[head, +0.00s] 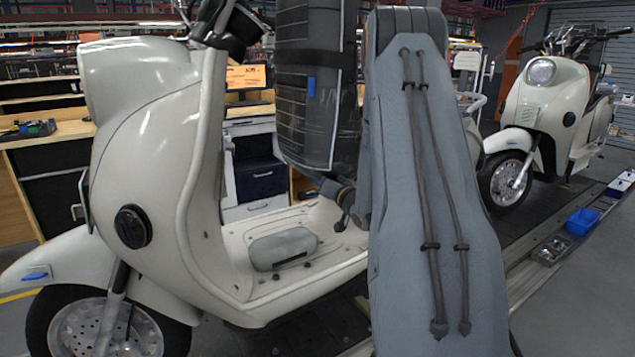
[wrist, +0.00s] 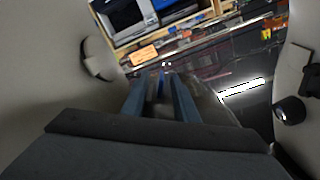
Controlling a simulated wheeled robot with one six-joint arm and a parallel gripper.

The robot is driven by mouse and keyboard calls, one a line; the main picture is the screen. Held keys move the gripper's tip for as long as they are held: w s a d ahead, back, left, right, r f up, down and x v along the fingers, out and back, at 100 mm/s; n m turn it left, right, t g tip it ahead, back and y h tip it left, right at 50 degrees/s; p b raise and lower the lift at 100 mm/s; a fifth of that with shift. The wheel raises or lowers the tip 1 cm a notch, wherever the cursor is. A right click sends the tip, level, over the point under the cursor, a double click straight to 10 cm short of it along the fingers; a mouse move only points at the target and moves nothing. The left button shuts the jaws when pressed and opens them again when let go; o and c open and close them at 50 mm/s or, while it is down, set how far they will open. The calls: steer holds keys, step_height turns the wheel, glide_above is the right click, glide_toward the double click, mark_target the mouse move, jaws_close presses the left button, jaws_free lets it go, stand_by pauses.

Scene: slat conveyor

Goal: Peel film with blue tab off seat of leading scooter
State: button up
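The nearer cream scooter (head: 140,150) stands at the left in the head view, turned to the left. Right of its front shield, partly behind my arm, is a dark ribbed upright surface (head: 300,120) with a film-like sheen. A small blue tab (head: 311,87) shows on it. I cannot tell whether this surface is the seat. My arm's grey link hides what lies behind it, and my gripper does not show in that view. In the wrist view my gripper's two blue-grey fingers (wrist: 160,82) point away with a gap between them. A small blue spot shows near their tips; whether they hold anything is unclear.
Another blue piece (head: 37,273) is on the nearer scooter's front fender. A second cream scooter (head: 545,110) stands at the right on the conveyor. A blue bin (head: 581,221) sits along the conveyor's edge. A workbench (head: 70,130) stands behind the nearer scooter.

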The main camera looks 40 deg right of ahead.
jaws_close()
steer(key=s+a+f, duration=0.3)
steer(key=s+a, duration=0.1)
steer(key=a, duration=0.1)
steer(key=shift+s+a+f, duration=0.2)
steer(key=shift+a+f, duration=0.1)
steer(key=shift+a, duration=0.1)
stand_by(0.4)
steer(key=shift+s+a+f+b, duration=0.2)
steer(key=shift+s+a+f, duration=0.35)
steer(key=shift+a, duration=0.25)
steer(key=shift+s+a+f+b, duration=0.15)
steer(key=shift+s+a+f, duration=0.3)
steer(key=shift+s+a, duration=0.25)
steer(key=shift+s+a+f, duration=0.35)
steer(key=shift+s+a, duration=0.1)
steer(key=shift+a, duration=0.25)
steer(key=shift+s+a+f, duration=0.35)
steer(key=shift+s+a, duration=0.1)
steer(key=shift+a, duration=0.25)
steer(key=shift+b, duration=0.3)
steer(key=s+a+f+b, duration=0.1)
steer(key=s+a+f, duration=0.1)
steer(key=s+a, duration=0.1)
steer(key=shift+a+f, duration=0.35)
steer(key=shift+a, duration=0.3)
steer(key=shift+s, duration=0.1)
